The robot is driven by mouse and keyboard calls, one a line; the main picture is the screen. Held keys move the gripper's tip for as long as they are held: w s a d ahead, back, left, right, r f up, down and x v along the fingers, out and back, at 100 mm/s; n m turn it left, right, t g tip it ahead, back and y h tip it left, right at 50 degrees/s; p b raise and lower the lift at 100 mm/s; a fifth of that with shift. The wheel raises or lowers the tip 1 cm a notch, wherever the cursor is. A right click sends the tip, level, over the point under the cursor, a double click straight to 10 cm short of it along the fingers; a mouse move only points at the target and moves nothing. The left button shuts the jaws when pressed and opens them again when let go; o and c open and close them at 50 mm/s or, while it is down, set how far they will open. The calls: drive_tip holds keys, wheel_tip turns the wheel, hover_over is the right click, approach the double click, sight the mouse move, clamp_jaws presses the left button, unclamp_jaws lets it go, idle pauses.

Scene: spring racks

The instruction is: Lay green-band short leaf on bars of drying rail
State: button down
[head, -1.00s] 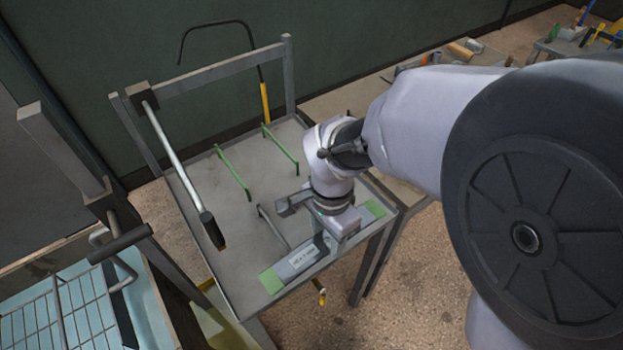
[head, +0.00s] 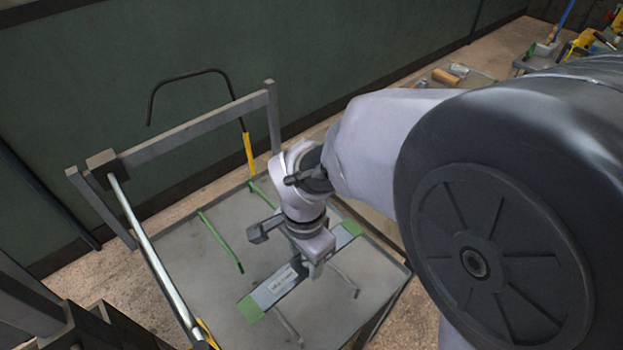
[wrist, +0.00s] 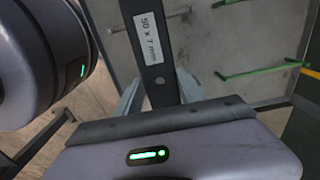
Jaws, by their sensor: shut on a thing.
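The short leaf (head: 266,295) is a flat grey strip with green ends and a white label. It lies roughly level above the metal-topped table. My gripper (head: 312,264) is shut on its middle. In the wrist view the leaf (wrist: 155,65) runs up between the fingers (wrist: 160,92), its label reading "50 x 7 mm". Two green bars (head: 220,241) (head: 263,196) stand on the table behind the leaf. Two grey bars (head: 290,329) (head: 344,281) show in front of it. I cannot tell whether the leaf touches any bar. My wrist hides part of the leaf.
A grey frame (head: 190,130) rises at the table's back, with a long pale rod (head: 150,245) along the left side. A dark bent hook with a yellow lower end (head: 249,155) stands behind. Another bench with tools (head: 450,76) is at the far right. The table's right part is clear.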

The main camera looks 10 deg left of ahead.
drive_tip(key=shift+s+d+f+b, duration=0.15)
drive_tip(key=shift+f+b, duration=0.7)
drive_tip(key=shift+f, duration=1.5)
drive_tip(key=shift+s+f+b, duration=0.1)
drive_tip(key=shift+f+b, duration=0.75)
drive_tip(key=shift+f, duration=1.45)
drive_tip(key=shift+f, duration=0.1)
drive_tip(key=shift+f+b, duration=0.45)
drive_tip(key=shift+b, duration=0.15)
drive_tip(key=c, duration=0.7)
unclamp_jaws()
